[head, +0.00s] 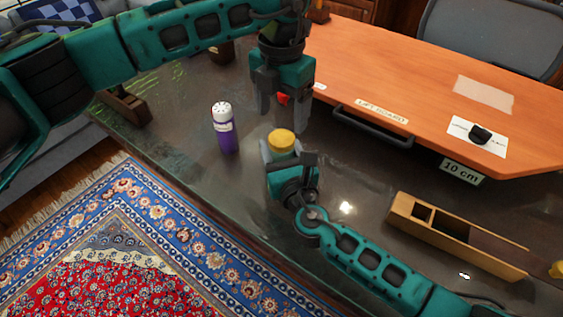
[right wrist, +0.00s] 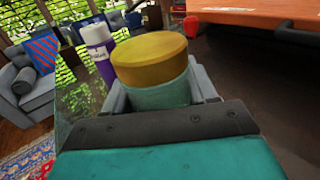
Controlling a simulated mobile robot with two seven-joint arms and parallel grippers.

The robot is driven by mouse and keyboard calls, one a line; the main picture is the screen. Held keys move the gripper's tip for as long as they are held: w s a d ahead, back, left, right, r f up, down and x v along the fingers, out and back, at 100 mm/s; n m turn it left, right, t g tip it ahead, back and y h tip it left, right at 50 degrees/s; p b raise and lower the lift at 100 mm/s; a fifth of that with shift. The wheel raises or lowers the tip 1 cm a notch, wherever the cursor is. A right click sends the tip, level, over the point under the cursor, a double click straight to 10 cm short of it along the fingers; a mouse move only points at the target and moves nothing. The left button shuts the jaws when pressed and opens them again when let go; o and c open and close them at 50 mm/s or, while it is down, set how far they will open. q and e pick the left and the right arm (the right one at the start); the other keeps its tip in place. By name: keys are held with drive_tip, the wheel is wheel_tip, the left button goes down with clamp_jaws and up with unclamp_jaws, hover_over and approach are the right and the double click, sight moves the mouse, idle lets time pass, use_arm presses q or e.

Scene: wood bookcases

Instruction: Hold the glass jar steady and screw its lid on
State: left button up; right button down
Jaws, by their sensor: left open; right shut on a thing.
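The glass jar (right wrist: 160,95) is greenish, upright, and sits between the grey fingers of my right gripper (head: 283,157). That gripper is shut on it from the front. The yellow lid (head: 281,140) is on top of the jar; it also shows in the right wrist view (right wrist: 150,60). It looks level, but I cannot tell how tightly it is seated. My left gripper (head: 281,120) points down above and slightly behind the lid. The jar's lower part is hidden by my right gripper.
A purple bottle with a white cap (head: 224,128) stands left of the jar on the dark glossy table (head: 190,90). A wooden box with compartments (head: 455,235) lies at the right. An orange raised board (head: 400,70) with a dark handle (head: 372,127) is behind.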

sight(281, 138)
use_arm(q)
wheel_tip(281, 138, down, 6)
drive_tip(key=shift+f, duration=0.1)
drive_tip(key=shift+c, duration=0.4)
drive_tip(key=c, duration=0.9)
drive_tip(key=o, duration=1.1)
drive_tip(key=shift+r, duration=2.3)
drive_tip(key=shift+c, duration=0.4)
